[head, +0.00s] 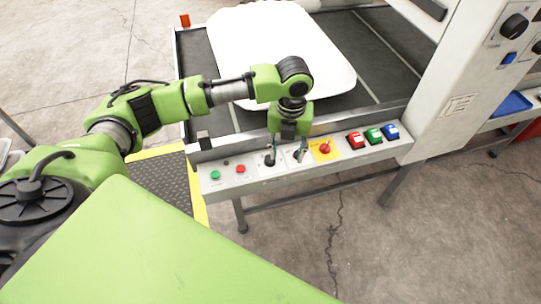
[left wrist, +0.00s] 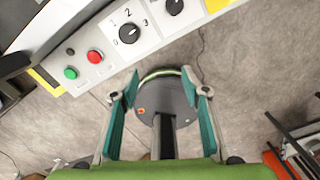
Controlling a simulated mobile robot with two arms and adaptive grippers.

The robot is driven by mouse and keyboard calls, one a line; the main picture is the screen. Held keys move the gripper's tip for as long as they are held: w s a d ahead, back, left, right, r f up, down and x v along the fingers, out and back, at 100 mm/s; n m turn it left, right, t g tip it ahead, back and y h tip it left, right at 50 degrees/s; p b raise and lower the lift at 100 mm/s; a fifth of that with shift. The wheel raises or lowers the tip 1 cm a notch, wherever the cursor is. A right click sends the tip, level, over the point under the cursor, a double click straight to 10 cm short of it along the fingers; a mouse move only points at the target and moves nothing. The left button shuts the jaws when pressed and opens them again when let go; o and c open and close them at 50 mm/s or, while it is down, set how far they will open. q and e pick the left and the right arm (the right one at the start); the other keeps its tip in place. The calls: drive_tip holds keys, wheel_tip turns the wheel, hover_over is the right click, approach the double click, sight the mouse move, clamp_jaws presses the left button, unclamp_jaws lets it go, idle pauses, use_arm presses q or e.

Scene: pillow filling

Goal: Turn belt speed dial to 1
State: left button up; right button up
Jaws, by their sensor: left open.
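The control panel (head: 221,184) runs along the front of the conveyor. My left gripper (head: 287,151) points down over the panel at the two dials, open and empty. In the left wrist view its open fingers (left wrist: 160,82) are apart from the numbered dial. My right gripper is not in view.
Green (head: 215,175) and red (head: 240,169) buttons are left of the dials. A red knob on a yellow plate (head: 324,149) and red, green and blue switches (head: 374,136) are to the right. A white pillow (head: 285,45) lies on the conveyor. A tall white cabinet (head: 450,90) stands right.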

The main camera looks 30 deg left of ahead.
use_arm(q)
drive_tip(key=m, duration=0.2)
approach(270, 161)
drive_tip(key=f, duration=0.6)
drive_tip(key=w+f, duration=0.1)
drive_tip(key=f, duration=0.2)
drive_tip(key=shift+a+p, duration=0.3)
drive_tip(key=shift+p, duration=0.1)
drive_tip(key=c, duration=1.1)
